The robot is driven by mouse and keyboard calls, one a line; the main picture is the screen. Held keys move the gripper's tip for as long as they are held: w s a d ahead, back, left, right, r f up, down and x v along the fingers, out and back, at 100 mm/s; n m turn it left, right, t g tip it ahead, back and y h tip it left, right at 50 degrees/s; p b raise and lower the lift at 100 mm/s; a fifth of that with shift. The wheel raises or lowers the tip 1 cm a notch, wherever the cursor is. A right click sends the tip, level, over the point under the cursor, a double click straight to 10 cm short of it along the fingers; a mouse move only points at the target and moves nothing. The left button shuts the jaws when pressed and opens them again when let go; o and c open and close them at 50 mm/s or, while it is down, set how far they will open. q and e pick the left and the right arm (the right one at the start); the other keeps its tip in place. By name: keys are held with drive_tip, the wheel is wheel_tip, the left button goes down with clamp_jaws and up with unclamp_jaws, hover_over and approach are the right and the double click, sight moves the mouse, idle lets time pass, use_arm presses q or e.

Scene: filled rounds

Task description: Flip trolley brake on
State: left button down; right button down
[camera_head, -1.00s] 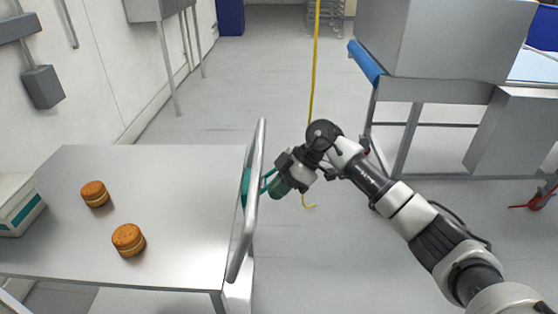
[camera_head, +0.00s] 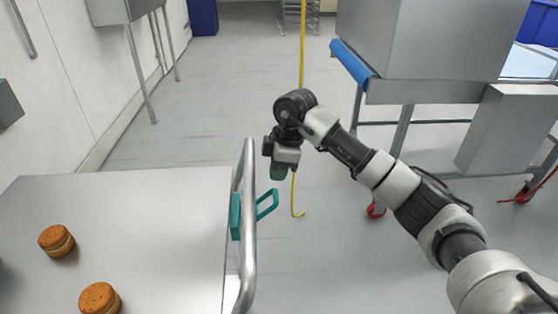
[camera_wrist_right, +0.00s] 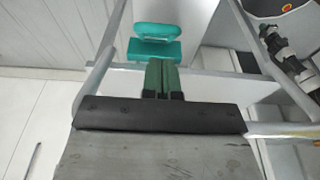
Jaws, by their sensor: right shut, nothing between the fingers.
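The trolley (camera_head: 150,225) is a grey metal table at the lower left of the head view, with a tubular push handle (camera_head: 247,220) at its right end. The brake is a teal part beside the handle: a mount plate (camera_head: 235,217) and a looped lever (camera_head: 267,204) sticking out to the right and slightly up. In the wrist view the teal lever (camera_wrist_right: 165,30) shows beyond my fingers. My right gripper (camera_head: 279,173) has dark green fingers pointing down, above and beyond the lever, apparently apart from it. Its fingers (camera_wrist_right: 163,78) are shut and empty. My left gripper is not in view.
Two round filled biscuits (camera_head: 56,240) lie on the trolley top. A yellow hose (camera_head: 302,60) hangs behind my right gripper. A grey machine on a wheeled frame (camera_head: 430,40) stands at the right. The floor between is clear.

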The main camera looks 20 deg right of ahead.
sight(276, 195)
drive_tip(key=x, duration=0.4)
drive_tip(key=shift+w+f, duration=0.1)
drive_tip(key=shift+f, duration=0.1)
drive_tip(key=shift+a+f, duration=0.15)
drive_tip(key=shift+f, duration=0.4)
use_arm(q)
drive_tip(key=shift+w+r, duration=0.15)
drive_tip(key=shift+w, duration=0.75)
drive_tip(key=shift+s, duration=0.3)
use_arm(e)
drive_tip(key=shift+f, duration=0.1)
drive_tip(key=shift+d+f+y, duration=0.35)
drive_tip(key=shift+d+y, duration=0.25)
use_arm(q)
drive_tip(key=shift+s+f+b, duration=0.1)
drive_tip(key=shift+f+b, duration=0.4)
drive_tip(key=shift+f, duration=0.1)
use_arm(e)
drive_tip(key=s+d+f+t+y, duration=0.1)
drive_tip(key=d+f+y, duration=0.2)
drive_tip(key=f+y, duration=0.2)
drive_tip(key=shift+d+f+t+y, duration=0.3)
drive_tip(key=shift+d+t+y, duration=0.1)
drive_tip(key=shift+s, duration=0.15)
